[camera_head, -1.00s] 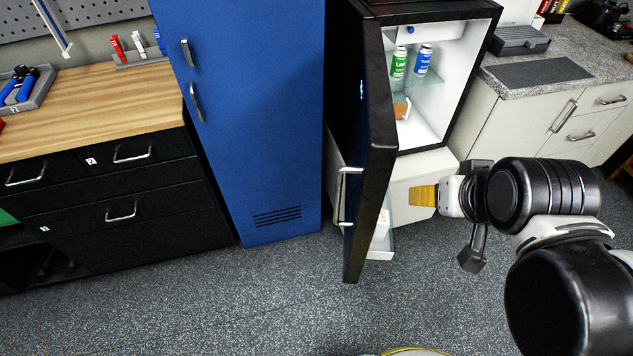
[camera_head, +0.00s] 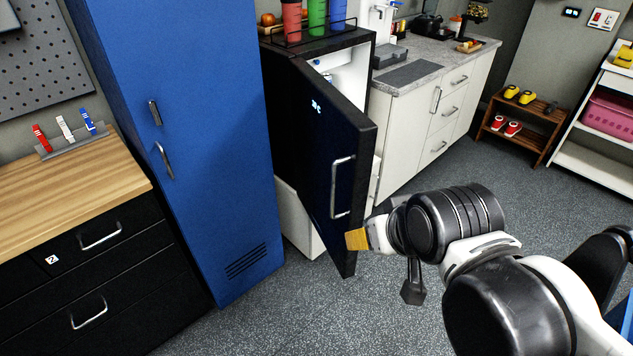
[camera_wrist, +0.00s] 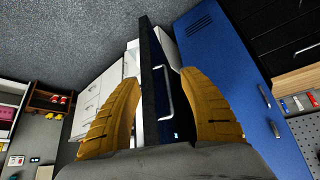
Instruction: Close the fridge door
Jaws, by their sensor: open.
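The black fridge door (camera_head: 325,165) stands partly open, its outer face with a silver handle (camera_head: 340,187) turned toward the camera. A slice of the white fridge interior (camera_head: 347,72) shows above and behind the door. My gripper (camera_head: 356,240) is at the lower free edge of the door in the head view. In the wrist view its two yellow fingers (camera_wrist: 162,100) are spread apart, with the door edge (camera_wrist: 149,75) and handle (camera_wrist: 163,75) seen between them. I cannot tell whether a finger touches the door.
A tall blue locker (camera_head: 185,140) stands left of the fridge, beside a wooden-topped workbench (camera_head: 65,185). A white counter (camera_head: 425,115) stands to the right. Bottles (camera_head: 316,18) stand on top of the fridge. The grey floor in front is clear.

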